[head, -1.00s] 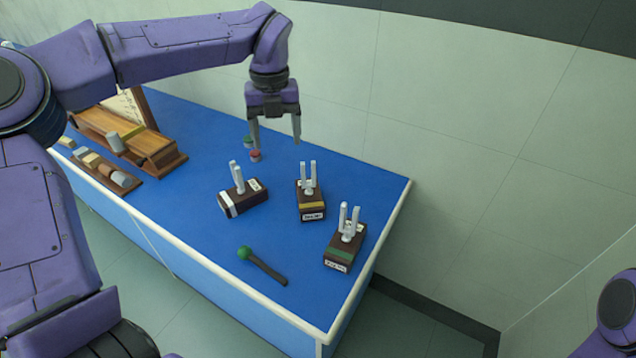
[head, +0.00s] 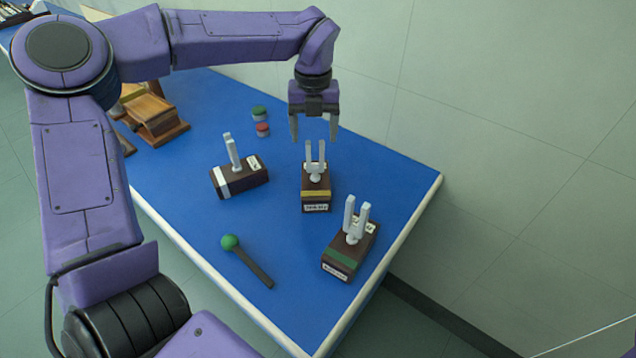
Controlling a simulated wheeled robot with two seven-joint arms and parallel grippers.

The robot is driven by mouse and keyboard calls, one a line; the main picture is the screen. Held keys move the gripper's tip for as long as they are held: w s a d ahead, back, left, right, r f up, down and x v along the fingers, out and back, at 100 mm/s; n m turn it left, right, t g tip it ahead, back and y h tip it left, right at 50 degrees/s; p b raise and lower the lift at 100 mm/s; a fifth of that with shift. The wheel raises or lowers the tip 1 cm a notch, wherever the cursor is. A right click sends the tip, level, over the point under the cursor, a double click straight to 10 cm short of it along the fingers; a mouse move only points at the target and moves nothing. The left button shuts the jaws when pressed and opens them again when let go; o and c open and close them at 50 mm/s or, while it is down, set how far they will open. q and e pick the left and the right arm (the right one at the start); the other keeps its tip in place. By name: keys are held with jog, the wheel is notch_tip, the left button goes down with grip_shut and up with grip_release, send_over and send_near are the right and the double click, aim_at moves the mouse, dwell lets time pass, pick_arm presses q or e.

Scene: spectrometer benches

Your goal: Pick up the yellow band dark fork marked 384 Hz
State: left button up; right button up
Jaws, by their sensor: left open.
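The yellow band fork (head: 316,190) is a dark brown box with a yellow band, a small white label and two upright silver prongs. It stands on the blue bench between two similar forks. The label is too small to read surely. My left gripper (head: 314,138) is open and empty, pointing down. In the picture its fingertips lie just above and to either side of the yellow band fork's prongs; I cannot tell the exact gap in depth. My right gripper is not in view.
A white band fork (head: 238,182) stands to the left and a green band fork (head: 348,258) to the front right. A green-headed mallet (head: 248,260) lies in front. Green (head: 260,112) and red (head: 262,130) small pieces sit behind. A wooden stand (head: 150,120) is at the back left.

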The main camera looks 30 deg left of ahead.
pick_arm(q)
jog(key=p, duration=0.2)
send_over(315, 167)
notch_tip(315, 167, down, 6)
jog(key=shift+r, duration=0.1)
jog(key=shift+w+f, duration=0.1)
jog(key=shift+f, duration=0.2)
grip_shut()
